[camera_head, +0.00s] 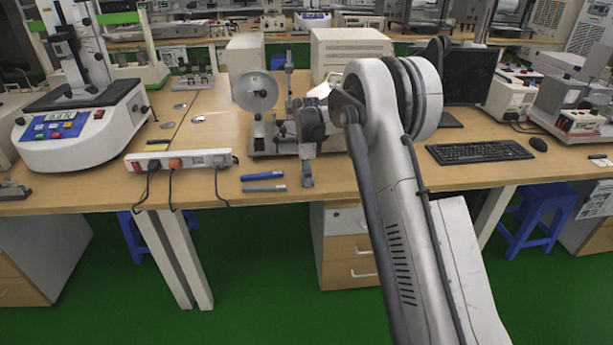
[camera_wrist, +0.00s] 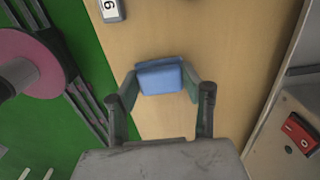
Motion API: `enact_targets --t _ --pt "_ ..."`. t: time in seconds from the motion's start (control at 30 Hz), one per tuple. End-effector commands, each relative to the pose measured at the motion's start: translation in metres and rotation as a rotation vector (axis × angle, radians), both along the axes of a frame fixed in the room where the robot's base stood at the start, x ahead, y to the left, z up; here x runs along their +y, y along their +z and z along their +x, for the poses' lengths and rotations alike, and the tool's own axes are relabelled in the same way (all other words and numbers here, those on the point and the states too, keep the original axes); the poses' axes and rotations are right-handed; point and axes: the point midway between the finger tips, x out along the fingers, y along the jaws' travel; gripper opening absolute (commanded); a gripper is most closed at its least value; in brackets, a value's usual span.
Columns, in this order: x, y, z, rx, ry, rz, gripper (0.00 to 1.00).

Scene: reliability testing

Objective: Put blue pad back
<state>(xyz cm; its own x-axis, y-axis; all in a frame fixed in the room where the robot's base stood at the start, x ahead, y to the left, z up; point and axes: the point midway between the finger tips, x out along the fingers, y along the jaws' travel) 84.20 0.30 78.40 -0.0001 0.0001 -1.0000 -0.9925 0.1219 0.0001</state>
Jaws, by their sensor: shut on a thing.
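The blue pad (camera_wrist: 161,78) is between the two fingers of my gripper (camera_wrist: 162,88) in the wrist view. The fingers press on its left and right sides, and it lies over bare wooden bench top. I cannot tell whether it touches the wood or is held just above it. In the head view my arm reaches over the bench, and my gripper (camera_head: 307,180) points down near the bench's front edge. The pad cannot be made out in the head view.
A bench machine with a round disc (camera_head: 254,91) stands behind. A keyboard (camera_head: 479,152) is to the right. A pink round part (camera_wrist: 30,62) is at left in the wrist view.

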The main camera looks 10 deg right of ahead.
Motion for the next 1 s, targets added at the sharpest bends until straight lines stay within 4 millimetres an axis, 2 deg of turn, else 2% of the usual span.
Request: enact_targets --t 0.3,0.33,0.47,0.77,0.87,1.0 --pt "0.000 -0.003 0.000 0.000 0.000 0.000 0.21" --pt "0.000 -0.003 0.000 0.000 0.000 0.000 0.45" --pt "0.000 -0.002 0.000 0.000 0.000 0.000 0.61" --pt "0.000 0.000 0.000 0.000 0.000 0.000 0.61" --pt "0.000 0.007 0.000 0.000 0.000 0.000 0.61" --pt "0.000 0.029 0.000 0.000 0.000 0.000 0.61"
